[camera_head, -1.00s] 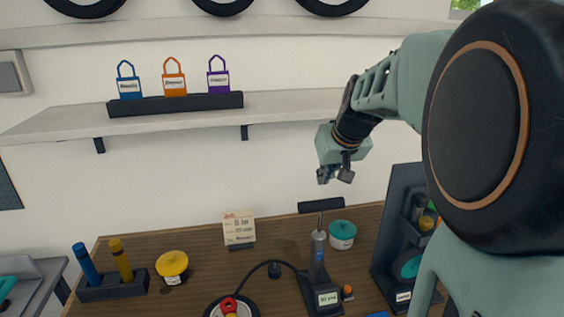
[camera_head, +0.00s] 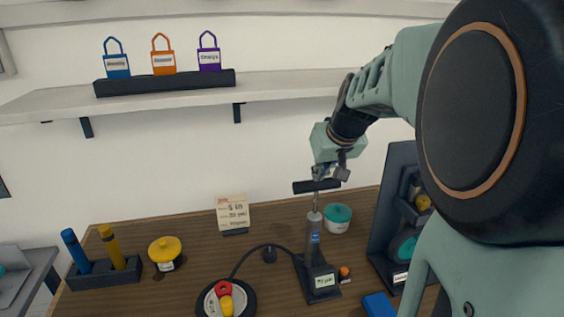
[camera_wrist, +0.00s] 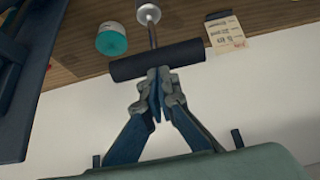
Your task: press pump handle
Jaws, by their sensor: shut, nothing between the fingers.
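The pump (camera_head: 313,245) stands upright on the wooden bench on a dark base with a label. Its black T-shaped handle (camera_head: 304,187) is raised on a thin rod above the grey cylinder. My gripper (camera_head: 330,172) is just above the handle, with its fingers closed and empty. In the wrist view the closed fingertips (camera_wrist: 158,76) overlap the middle of the black handle bar (camera_wrist: 158,60); I cannot tell whether they touch it.
A teal-lidded tub (camera_head: 338,217) stands right behind the pump. A dark rack (camera_head: 391,215) rises at the right. A shelf (camera_head: 175,92) with small bags hangs above.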

